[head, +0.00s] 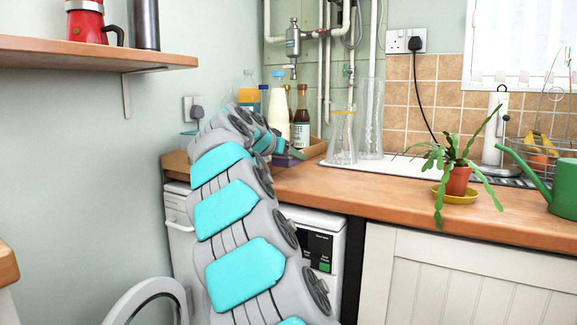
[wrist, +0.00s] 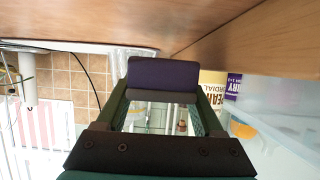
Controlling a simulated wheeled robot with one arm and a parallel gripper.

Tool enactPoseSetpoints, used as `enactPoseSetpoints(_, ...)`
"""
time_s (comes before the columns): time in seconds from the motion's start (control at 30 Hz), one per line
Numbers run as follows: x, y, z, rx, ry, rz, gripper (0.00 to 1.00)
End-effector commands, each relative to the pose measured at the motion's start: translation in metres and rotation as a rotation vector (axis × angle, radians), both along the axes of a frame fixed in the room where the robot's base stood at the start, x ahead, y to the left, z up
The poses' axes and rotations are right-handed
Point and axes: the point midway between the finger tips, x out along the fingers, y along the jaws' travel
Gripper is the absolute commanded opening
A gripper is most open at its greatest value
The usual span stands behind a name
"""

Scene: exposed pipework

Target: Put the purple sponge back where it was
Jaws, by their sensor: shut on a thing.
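The purple sponge (wrist: 163,74) is a dark purple block with a grey layer along one side. In the wrist view it sits between the two green fingers of my gripper (wrist: 163,92), which is shut on it. Brown wood fills the top of that view, just beyond the sponge; I cannot tell whether they touch. In the head view my gripper (head: 287,152) is at the far left end of the worktop, by the bottles.
Brown bottles (head: 301,118) and a white bottle (head: 278,115) stand in a wooden tray (head: 316,149) by my gripper. Clear glass vases (head: 342,135) stand to the right. A potted plant (head: 458,181) and a green watering can (head: 563,190) are further right. The worktop's front (head: 345,190) is clear.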

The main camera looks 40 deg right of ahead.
Motion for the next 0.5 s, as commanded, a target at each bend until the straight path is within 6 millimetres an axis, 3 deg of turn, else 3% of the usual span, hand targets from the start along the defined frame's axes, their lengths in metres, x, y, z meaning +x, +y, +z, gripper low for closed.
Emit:
enactPoseSetpoints(0.27, 0.004, -0.003, -0.004, -0.001, -0.002, 0.0, 0.17)
enactPoseSetpoints(0.5, 0.003, -0.004, -0.029, -0.001, 0.002, -0.002, 0.17)
